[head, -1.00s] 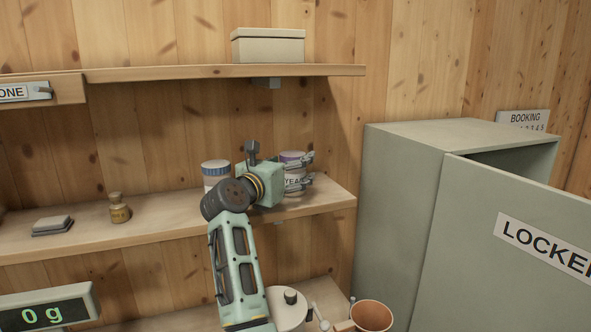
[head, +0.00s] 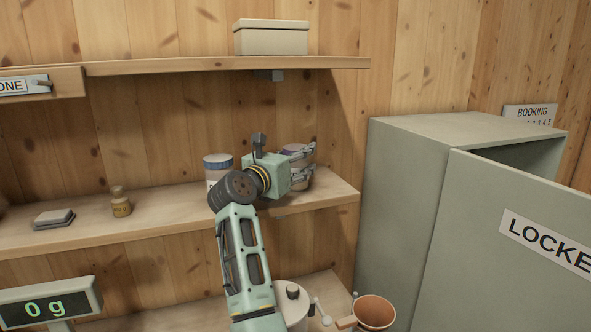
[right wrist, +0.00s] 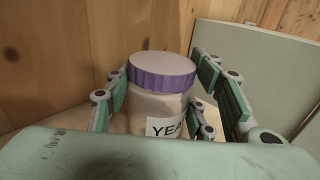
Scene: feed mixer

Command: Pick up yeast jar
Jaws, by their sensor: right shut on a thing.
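The yeast jar (right wrist: 160,105) has a purple lid, a pale body and a white label with its lettering partly cut off. My right gripper (right wrist: 165,100) is shut on it, with green-padded fingers on both sides of the body. In the head view the jar (head: 297,165) is upright at the right end of the middle shelf, partly hidden behind my right gripper (head: 301,165). I cannot tell whether its base touches the shelf. My left gripper is not in view.
A blue-lidded jar (head: 217,163) stands left of my right wrist on the shelf (head: 160,226). A small corked bottle (head: 121,205) is further left. An upper shelf (head: 200,66) is overhead. A grey locker (head: 400,210) is close on the right.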

